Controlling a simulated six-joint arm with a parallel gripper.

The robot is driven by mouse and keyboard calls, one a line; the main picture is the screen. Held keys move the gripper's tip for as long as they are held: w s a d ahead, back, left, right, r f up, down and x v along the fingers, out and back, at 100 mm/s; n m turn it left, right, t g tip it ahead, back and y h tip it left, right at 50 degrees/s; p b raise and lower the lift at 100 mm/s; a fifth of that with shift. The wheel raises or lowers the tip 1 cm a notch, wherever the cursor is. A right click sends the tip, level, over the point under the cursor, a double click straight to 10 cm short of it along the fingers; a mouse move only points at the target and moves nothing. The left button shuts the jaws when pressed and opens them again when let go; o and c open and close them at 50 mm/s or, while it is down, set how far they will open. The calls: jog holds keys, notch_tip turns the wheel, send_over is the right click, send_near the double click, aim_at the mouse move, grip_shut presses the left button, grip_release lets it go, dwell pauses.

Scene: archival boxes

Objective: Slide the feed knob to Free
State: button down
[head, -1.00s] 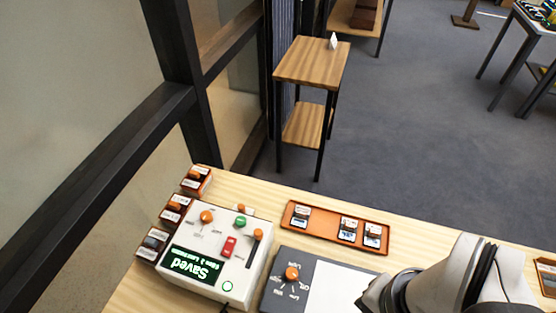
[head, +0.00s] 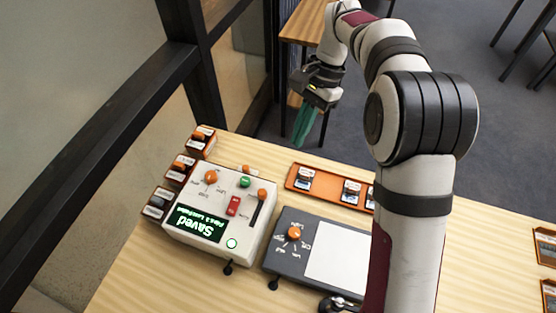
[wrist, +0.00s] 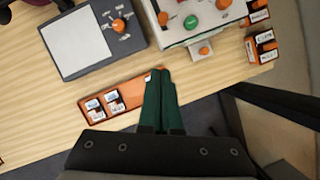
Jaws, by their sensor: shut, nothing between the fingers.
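A white scanner-like device (head: 215,245) stands on the wooden table at left, its lit screen (head: 200,223) reading "Saved". On its top are an orange round knob (head: 211,177), a green button (head: 244,182), a red switch (head: 233,205) and an orange-tipped slider (head: 262,193). A small orange knob (head: 246,169) sits at its far edge; it also shows in the wrist view (wrist: 204,50). I cannot read which one is labelled feed. My gripper (head: 299,143), with green fingers, is shut and empty above the table's far edge, right of the device; its fingertips also show in the wrist view (wrist: 158,72).
A dark grey unit (head: 285,260) with an orange dial (head: 294,233) and white pad stands right of the device. An orange tray (head: 325,187) with small labelled pieces lies behind it, partly hidden by my arm. Several small boxes (head: 181,170) line the device's left.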

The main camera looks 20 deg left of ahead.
jog(key=x, duration=0.3)
jog(key=s+x, duration=0.1)
jog(key=x, duration=0.3)
jog(key=s+a+r+x, duration=0.1)
jog(key=x, duration=0.3)
jog(key=shift+s+a, duration=0.1)
jog(key=shift+s, duration=0.1)
jog(key=shift+s+a, duration=0.15)
jog(key=shift+s, duration=0.25)
send_over(258, 218)
jog(key=w, duration=0.2)
jog(key=shift+s+d, duration=0.2)
jog(key=shift+d, duration=0.25)
jog(key=shift+w, duration=0.1)
